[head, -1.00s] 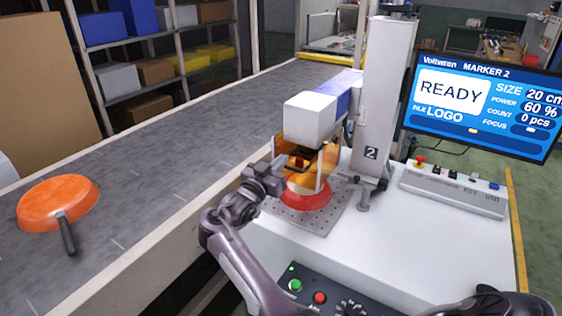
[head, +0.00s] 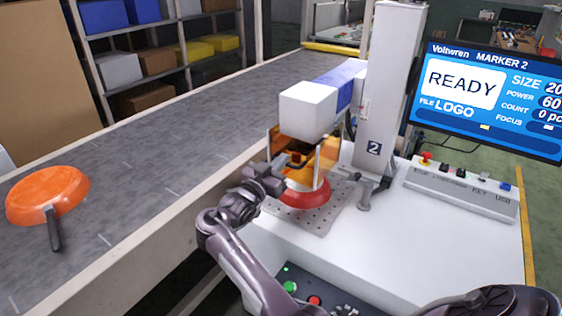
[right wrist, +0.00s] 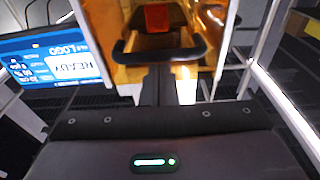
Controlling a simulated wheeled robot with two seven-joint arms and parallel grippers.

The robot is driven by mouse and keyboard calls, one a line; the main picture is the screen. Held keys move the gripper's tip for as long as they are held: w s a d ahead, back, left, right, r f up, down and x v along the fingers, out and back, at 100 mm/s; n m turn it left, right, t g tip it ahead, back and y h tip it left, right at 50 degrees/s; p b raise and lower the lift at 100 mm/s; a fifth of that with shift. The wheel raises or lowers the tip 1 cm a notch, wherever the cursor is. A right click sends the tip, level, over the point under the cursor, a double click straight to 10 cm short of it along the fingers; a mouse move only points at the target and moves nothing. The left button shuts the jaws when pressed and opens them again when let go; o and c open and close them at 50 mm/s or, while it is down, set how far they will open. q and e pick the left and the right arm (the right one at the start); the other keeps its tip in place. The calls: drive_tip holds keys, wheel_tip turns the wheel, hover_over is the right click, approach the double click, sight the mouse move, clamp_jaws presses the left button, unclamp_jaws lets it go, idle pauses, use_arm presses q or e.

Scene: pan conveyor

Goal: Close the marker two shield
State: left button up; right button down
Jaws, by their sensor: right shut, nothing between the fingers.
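The marker two shield (head: 325,160) is a see-through amber guard under the white marker head (head: 308,108), on the column labelled 2. Its dark bar handle (right wrist: 160,54) shows in the right wrist view, which looks upside down. A red pan (head: 305,196) lies beneath the shield on the perforated plate; the shield and my gripper partly hide it. My right gripper (head: 276,172) is shut and empty, at the left front of the shield. In the right wrist view its fingers (right wrist: 170,84) reach to the handle; contact is unclear. My left gripper is not in view.
The conveyor (head: 190,140) runs along the left with an orange pan (head: 48,194) on it. The monitor (head: 490,100) reads READY. A button box (head: 460,189) stands on the white table (head: 420,250), whose middle is clear. A control panel (head: 310,293) is in front.

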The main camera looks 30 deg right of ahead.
wheel_tip(320, 180, down, 5)
drive_tip(key=b, duration=0.4)
